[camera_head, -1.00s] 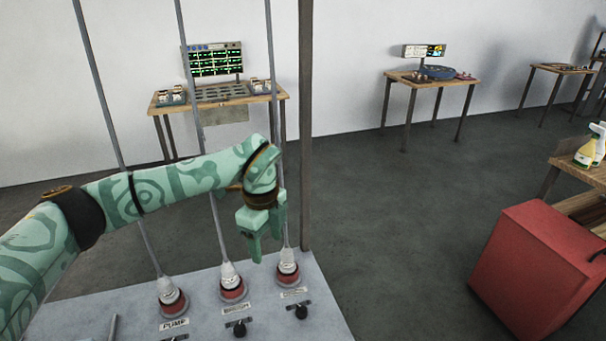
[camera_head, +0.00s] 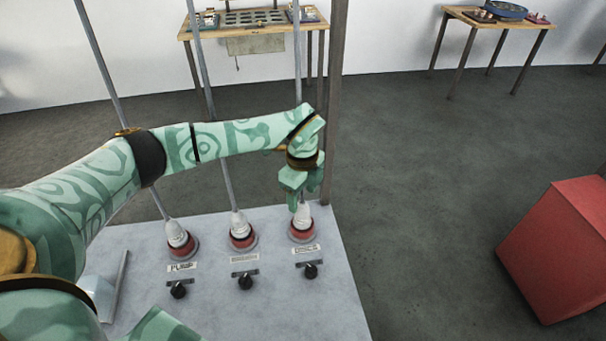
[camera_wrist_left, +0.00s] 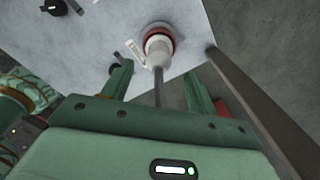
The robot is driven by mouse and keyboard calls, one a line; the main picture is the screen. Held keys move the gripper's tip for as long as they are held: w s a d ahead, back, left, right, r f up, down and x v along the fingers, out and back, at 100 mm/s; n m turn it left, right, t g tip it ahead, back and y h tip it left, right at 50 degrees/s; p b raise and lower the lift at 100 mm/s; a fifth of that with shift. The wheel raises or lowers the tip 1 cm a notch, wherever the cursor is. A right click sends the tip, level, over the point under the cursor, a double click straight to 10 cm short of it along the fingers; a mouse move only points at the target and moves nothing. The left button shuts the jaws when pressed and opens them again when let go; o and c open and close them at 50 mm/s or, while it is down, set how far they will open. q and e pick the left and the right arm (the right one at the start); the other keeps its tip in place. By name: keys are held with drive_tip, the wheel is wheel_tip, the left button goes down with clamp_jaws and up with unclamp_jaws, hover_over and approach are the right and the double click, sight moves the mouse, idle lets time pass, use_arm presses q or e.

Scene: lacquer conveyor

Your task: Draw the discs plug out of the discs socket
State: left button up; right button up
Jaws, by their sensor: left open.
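Three white plugs sit in red sockets in a row on a grey panel. The left socket's label reads PUMP; the other two labels are too small to read surely, so I cannot confirm which is discs. My left gripper (camera_head: 304,197) is open above the right-hand plug (camera_head: 303,211), fingers pointing down. In the left wrist view this white plug (camera_wrist_left: 158,47) is seated in its red socket (camera_wrist_left: 160,31), just beyond and between the open fingers (camera_wrist_left: 157,72); its grey cable passes between them. The fingers do not grip it. My right gripper is not in view.
The pump plug (camera_head: 177,234) and middle plug (camera_head: 238,221) stand left, with cables rising. Black knobs (camera_head: 245,282) sit in front. A brown post (camera_head: 334,100) rises close right of my gripper. A red box (camera_head: 560,250) stands on the floor at right.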

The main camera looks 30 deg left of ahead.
sight(302, 201)
use_arm(q)
wheel_tip(302, 201, down, 5)
drive_tip(key=shift+f+b, duration=0.1)
drive_tip(key=shift+b, duration=0.2)
drive_tip(key=shift+s, duration=0.1)
drive_tip(key=c, duration=1.2)
